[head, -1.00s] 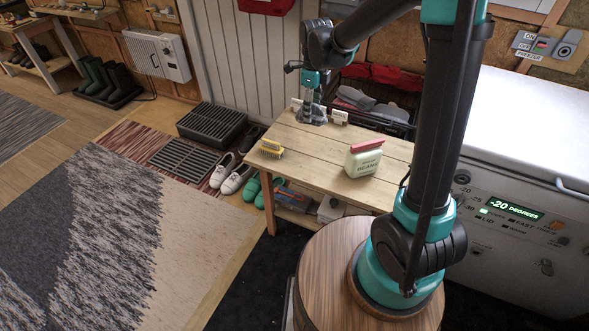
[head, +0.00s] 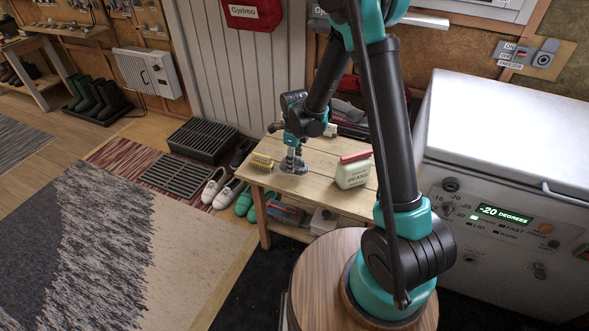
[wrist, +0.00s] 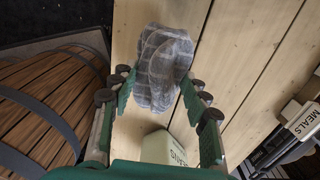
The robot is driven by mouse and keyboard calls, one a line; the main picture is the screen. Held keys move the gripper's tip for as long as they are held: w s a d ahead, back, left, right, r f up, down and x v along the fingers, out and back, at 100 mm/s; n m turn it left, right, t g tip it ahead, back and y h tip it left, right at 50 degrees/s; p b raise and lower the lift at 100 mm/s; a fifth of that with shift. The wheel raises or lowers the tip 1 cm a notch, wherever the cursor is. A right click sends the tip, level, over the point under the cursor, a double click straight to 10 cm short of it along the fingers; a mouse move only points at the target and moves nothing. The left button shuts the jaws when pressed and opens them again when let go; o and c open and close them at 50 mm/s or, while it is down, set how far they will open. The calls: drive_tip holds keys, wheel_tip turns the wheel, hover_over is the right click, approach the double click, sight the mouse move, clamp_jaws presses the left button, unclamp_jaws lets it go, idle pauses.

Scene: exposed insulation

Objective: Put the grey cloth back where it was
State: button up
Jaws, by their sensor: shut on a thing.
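The grey cloth (wrist: 163,60) is bunched between the two fingers of my gripper (wrist: 158,88) in the wrist view. It shows a faint check pattern there. In the head view my gripper (head: 291,158) points down over the wooden table (head: 310,197) with the cloth (head: 298,168) under its fingers. The cloth is at or just above the tabletop; I cannot tell whether it touches.
A dark crate (head: 352,116) behind the table is partly hidden by my arm. The table's front middle looks clear.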

drive_tip(key=shift+f, duration=2.05)
drive_tip(key=o, duration=1.1)
drive_tip(key=shift+f, duration=0.1)
